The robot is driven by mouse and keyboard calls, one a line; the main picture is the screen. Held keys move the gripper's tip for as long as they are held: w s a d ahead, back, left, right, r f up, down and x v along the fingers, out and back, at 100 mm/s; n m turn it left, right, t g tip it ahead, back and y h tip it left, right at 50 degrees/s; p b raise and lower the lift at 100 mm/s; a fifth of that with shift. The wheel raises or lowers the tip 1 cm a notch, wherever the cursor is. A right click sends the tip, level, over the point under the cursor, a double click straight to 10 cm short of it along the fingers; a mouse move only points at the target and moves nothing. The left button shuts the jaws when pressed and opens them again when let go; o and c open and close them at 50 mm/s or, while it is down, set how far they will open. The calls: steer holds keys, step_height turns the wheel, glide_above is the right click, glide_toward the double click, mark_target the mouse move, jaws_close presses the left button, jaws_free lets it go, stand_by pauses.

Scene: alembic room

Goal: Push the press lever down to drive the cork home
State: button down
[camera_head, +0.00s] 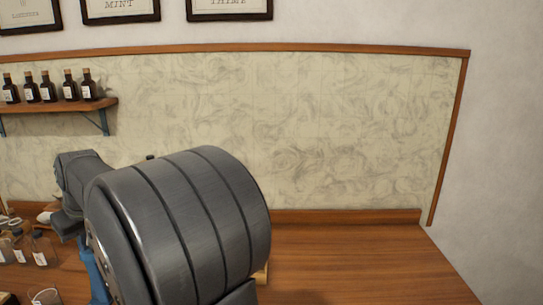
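My own large grey arm link fills the lower middle of the head view and hides much of the bench behind it. No press, lever or cork can be made out. A small dark tip (150,157) shows just above my arm link; I cannot tell what it belongs to. A sliver of a pale wooden thing (262,273) shows at the right edge of my arm link, mostly hidden. My gripper's fingers cannot be seen.
Several small labelled bottles (40,252) and a clear glass (47,297) stand at the bench's left. A wall shelf (60,106) with dark corked bottles (47,88) is at upper left. The wooden bench (350,265) is clear right of my arm, up to the white wall.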

mark_target(88, 253)
steer(key=shift+f, duration=0.7)
steer(key=shift+s, duration=0.15)
steer(key=shift+f, duration=0.6)
steer(key=shift+s, duration=0.15)
stand_by(0.3)
steer(key=shift+f, duration=0.6)
steer(key=shift+s, duration=0.1)
